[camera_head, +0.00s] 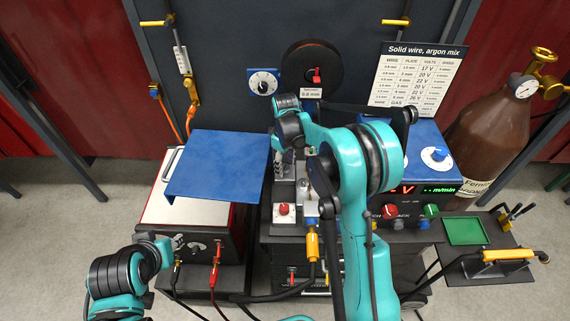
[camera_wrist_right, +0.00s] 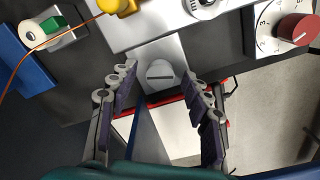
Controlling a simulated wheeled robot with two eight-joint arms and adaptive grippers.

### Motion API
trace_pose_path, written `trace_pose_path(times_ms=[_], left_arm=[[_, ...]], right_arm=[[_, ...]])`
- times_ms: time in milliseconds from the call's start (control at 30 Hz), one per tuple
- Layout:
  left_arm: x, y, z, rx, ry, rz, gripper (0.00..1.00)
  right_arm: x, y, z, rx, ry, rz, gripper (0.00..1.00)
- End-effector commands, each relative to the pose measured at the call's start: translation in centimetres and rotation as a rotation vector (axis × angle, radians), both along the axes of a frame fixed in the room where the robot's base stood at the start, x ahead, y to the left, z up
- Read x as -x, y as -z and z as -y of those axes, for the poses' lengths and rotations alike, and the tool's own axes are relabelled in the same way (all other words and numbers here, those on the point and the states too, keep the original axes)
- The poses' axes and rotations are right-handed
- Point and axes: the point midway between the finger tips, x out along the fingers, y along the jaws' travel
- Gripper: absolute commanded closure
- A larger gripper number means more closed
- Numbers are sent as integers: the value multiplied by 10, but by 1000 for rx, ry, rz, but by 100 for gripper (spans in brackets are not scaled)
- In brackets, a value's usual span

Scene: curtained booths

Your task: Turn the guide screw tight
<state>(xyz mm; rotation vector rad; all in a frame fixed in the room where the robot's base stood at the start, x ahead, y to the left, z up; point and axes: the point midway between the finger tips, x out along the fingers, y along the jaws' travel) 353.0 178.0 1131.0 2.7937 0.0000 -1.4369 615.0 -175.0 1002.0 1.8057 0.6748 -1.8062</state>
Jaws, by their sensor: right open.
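The slotted silver screw (camera_wrist_right: 160,74), which looks like the guide screw, sits on a grey metal block (camera_wrist_right: 158,50) in the right wrist view. My right gripper (camera_wrist_right: 163,100) is open, with one finger on each side of the screw and a gap to both. In the head view my right gripper (camera_head: 284,165) points down at the machine's middle, and my arm hides the screw. My left gripper (camera_head: 178,243) is at lower left, by the front of the red-sided machine; its jaws are too small to read.
A raised blue panel (camera_head: 218,163) stands left of my right gripper. A red knob (camera_head: 284,209) is just below it. The blue feeder box (camera_head: 432,155) and a brown gas cylinder (camera_head: 495,125) stand to the right. A wire spool (camera_head: 311,68) is behind. Cables hang in front.

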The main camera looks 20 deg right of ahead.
Motion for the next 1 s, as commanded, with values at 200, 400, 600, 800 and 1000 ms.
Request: trace_pose_path(times_ms=[200,400,600,800,1000], left_arm=[[0,0,0,0,0,0,66],[0,0,0,0,0,0,66],[0,1,0,0,0,0,66],[0,3,0,0,0,0,66],[0,6,0,0,0,0,66]], right_arm=[[0,0,0,0,0,0,83],[0,0,0,0,1,0,100],[0,0,0,0,24,0,100],[0,0,0,0,112,0,100],[0,0,0,0,270,0,100]])
